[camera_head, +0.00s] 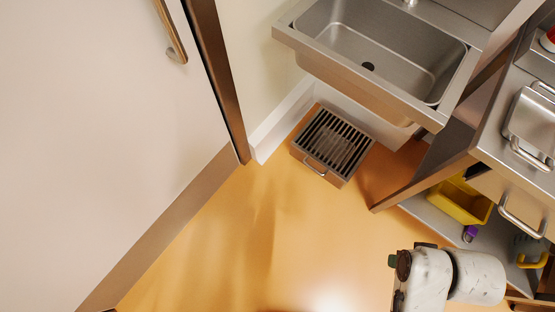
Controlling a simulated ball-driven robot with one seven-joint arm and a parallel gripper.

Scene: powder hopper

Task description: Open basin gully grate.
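The gully grate (334,141) is a slatted dark metal cover on a low box on the floor, below the front of the basin (382,48). It lies flat in its frame and looks closed. A small bar handle (315,166) is on its near edge. My arm shows at the lower right, well to the right of and nearer than the grate. Its gripper fingers cannot be made out, and nothing of mine touches the grate.
A white door (90,120) with a handle (172,40) stands at the left. A steel counter with a drawer handle (522,218) and a low shelf with a yellow bin (462,203) are at the right. The orange floor (235,235) before the grate is clear.

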